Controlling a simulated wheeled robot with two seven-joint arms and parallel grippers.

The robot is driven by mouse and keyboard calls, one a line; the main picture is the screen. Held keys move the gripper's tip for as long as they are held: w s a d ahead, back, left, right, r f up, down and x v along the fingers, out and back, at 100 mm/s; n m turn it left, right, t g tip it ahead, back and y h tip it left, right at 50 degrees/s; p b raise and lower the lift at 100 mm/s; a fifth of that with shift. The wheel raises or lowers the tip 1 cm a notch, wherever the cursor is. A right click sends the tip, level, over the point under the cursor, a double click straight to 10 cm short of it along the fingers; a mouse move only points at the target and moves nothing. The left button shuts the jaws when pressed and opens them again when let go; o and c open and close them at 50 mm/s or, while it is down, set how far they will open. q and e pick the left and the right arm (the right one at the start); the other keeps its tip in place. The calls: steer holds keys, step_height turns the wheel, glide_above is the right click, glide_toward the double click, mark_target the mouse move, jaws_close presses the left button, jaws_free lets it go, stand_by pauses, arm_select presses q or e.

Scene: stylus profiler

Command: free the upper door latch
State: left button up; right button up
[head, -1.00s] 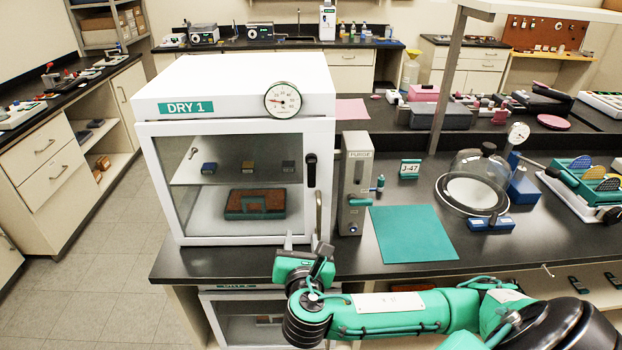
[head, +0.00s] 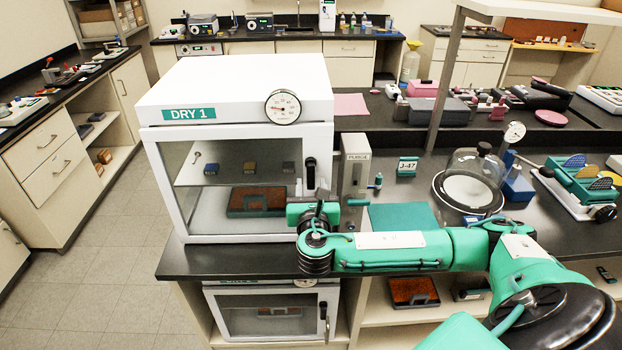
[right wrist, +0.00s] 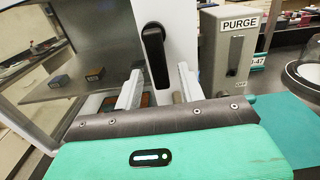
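The upper door latch (head: 310,174) is a black upright lever on the right edge of the white DRY 1 cabinet's glass door (head: 215,172). In the right wrist view the latch (right wrist: 156,60) stands upright, centred between my right gripper's fingers. My right gripper (head: 311,191) is just below and in front of the latch in the head view. In the right wrist view its two pale fingers (right wrist: 158,80) are apart, with nothing held. Whether they touch the latch or door is unclear. The door looks closed. My left gripper is not in view.
The PURGE box (head: 355,165) stands close right of the cabinet. A teal mat (head: 400,216) and a glass bell jar (head: 475,170) are farther right. A second cabinet (head: 268,312) sits below the black counter (head: 215,262). The aisle floor on the left is clear.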

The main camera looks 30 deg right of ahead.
steer(key=shift+x, duration=0.75)
jaws_close()
